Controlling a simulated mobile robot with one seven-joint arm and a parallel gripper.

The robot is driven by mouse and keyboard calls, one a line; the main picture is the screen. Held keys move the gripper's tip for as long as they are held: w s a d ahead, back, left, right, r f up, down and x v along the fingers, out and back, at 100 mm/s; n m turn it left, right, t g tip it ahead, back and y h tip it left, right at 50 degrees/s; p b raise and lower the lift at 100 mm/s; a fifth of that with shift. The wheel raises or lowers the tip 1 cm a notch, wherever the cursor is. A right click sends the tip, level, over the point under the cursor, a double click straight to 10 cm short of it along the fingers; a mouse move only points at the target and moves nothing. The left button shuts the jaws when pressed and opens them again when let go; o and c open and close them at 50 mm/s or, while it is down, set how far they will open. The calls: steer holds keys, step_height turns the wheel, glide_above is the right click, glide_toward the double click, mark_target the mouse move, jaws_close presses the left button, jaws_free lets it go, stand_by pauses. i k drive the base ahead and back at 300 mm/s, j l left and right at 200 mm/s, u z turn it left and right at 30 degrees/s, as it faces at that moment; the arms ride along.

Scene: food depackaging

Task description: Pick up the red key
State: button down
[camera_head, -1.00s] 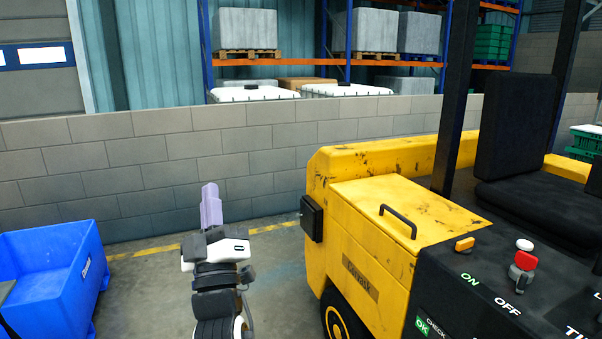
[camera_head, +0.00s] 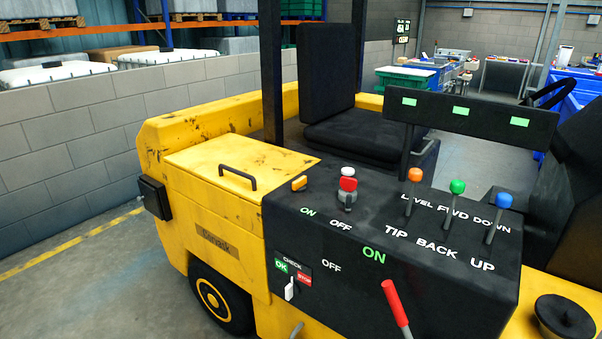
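A red piece with a white top (camera_head: 348,184) stands on a small grey base on the black control panel (camera_head: 440,280) of a yellow forklift, near the ON and OFF labels. It may be the red key, but it is too small to tell. A red lever handle (camera_head: 395,302) also sticks up at the panel's front edge, below the green ON label. My gripper is not in view.
An orange switch (camera_head: 299,183) lies left of the red piece. Orange, green and blue knobbed levers (camera_head: 457,187) stand to the right. A yellow hood with a black handle (camera_head: 238,177) lies left. Bare floor (camera_head: 90,290) is at lower left.

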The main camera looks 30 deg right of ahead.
mark_target(348, 183)
steer(key=i+j+z, duration=0.25)
steer(key=i+j, duration=0.15)
steer(key=j, duration=0.2)
steer(key=i+j+z, duration=0.1)
steer(key=j, duration=0.25)
steer(key=i+z, duration=0.1)
steer(key=z, duration=0.3)
steer(key=i+l+z, duration=0.1)
steer(key=z, duration=0.35)
steer(key=i+z, duration=0.1)
steer(key=z, duration=0.3)
steer(key=i, duration=0.8)
steer(key=l+z, duration=0.05)
